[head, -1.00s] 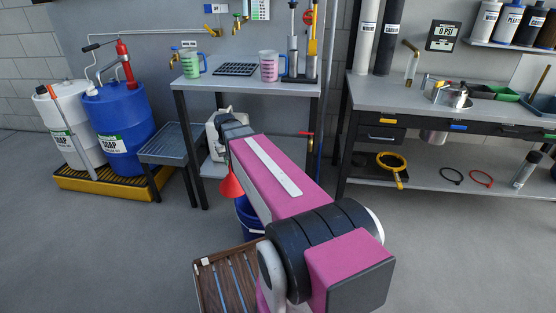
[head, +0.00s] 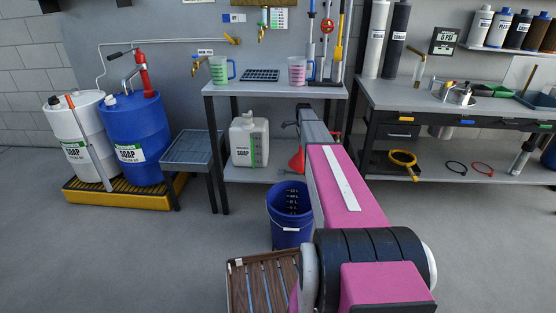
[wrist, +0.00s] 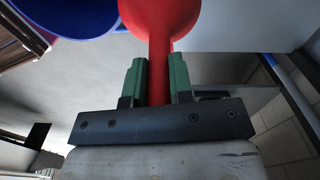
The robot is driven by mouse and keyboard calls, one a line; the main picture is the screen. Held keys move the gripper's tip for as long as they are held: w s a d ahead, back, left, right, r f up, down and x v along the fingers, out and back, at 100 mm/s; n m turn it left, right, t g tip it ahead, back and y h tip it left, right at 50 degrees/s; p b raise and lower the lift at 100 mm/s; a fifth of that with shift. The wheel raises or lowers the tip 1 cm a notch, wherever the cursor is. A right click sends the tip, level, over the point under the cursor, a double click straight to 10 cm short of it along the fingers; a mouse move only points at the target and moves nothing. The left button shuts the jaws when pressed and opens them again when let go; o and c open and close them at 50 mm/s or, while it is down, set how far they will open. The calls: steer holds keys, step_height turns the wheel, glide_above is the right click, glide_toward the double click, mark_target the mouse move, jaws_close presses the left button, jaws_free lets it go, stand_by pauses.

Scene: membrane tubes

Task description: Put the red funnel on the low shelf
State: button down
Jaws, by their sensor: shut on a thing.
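My gripper (wrist: 157,82) is shut on the narrow stem of the red funnel (wrist: 160,18) in the wrist view, with one green finger on each side. In the head view the funnel (head: 297,160) hangs from the far end of my arm, just left of it. It appears in front of the right part of the low shelf (head: 270,175) under the left bench. Whether it is over the shelf or short of it I cannot tell. My arm hides the shelf's right end. The fingers are hard to make out in the head view.
A white jug (head: 249,142) stands on the left part of the low shelf. A blue bucket (head: 290,232) is on the floor in front. A grey stand (head: 190,149) is left of the bench. The shelf between jug and funnel looks clear.

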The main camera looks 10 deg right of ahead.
steer(key=w+d+f+m, duration=0.2)
steer(key=w+d+f, duration=0.5)
steer(key=w+f, duration=0.4)
steer(key=shift+w+d+f, duration=0.2)
steer(key=shift+w+d, duration=0.2)
steer(key=shift+w, duration=0.35)
steer(key=shift+f, duration=0.2)
steer(key=c, duration=1)
jaws_free()
steer(key=shift+r, duration=0.15)
